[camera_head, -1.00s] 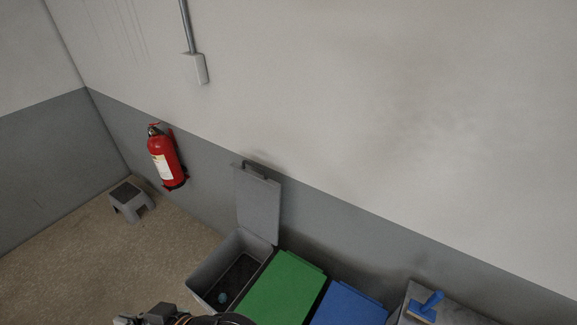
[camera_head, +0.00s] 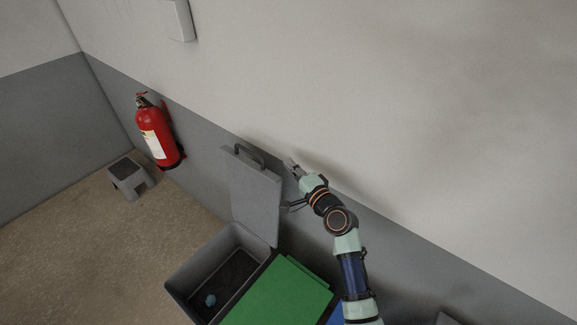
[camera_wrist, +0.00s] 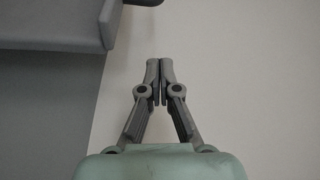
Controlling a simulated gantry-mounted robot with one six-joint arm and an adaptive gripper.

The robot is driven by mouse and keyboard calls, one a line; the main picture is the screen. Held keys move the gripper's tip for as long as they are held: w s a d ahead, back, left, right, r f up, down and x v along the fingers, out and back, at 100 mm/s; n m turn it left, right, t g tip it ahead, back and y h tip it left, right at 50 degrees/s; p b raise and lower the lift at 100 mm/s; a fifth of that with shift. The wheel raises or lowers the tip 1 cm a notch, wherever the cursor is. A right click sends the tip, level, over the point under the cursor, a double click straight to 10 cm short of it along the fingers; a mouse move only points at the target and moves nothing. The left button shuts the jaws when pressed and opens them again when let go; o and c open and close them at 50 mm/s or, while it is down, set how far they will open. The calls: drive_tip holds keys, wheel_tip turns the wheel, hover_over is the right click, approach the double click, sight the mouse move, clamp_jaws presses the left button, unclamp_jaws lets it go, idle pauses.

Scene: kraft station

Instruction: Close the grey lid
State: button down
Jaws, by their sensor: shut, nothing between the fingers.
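The grey lid (camera_head: 254,198) stands upright, open, at the back of the grey bin (camera_head: 190,272), near the wall. A dark handle (camera_head: 247,153) sits at its top edge. My gripper (camera_head: 291,162) is just right of the lid's upper part, close to the wall and apart from the lid as far as I can tell. In the wrist view my gripper (camera_wrist: 159,62) has its fingertips together with nothing between them. Part of the grey lid (camera_wrist: 55,25) fills the upper left there, with its edge left of the fingertips.
A green lid (camera_head: 280,293) is right of the grey bin, with a bit of blue lid (camera_head: 336,316) beyond it. A small light-blue item (camera_head: 210,300) lies inside the grey bin. A red fire extinguisher (camera_head: 158,132) hangs on the wall, and a grey step stool (camera_head: 130,178) stands left.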

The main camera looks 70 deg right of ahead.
drive_tip(key=w+d, duration=0.1)
drive_tip(key=w, duration=0.6)
drive_tip(key=shift+w+p, duration=0.15)
drive_tip(key=shift+p, duration=0.15)
drive_tip(key=shift+a, duration=0.1)
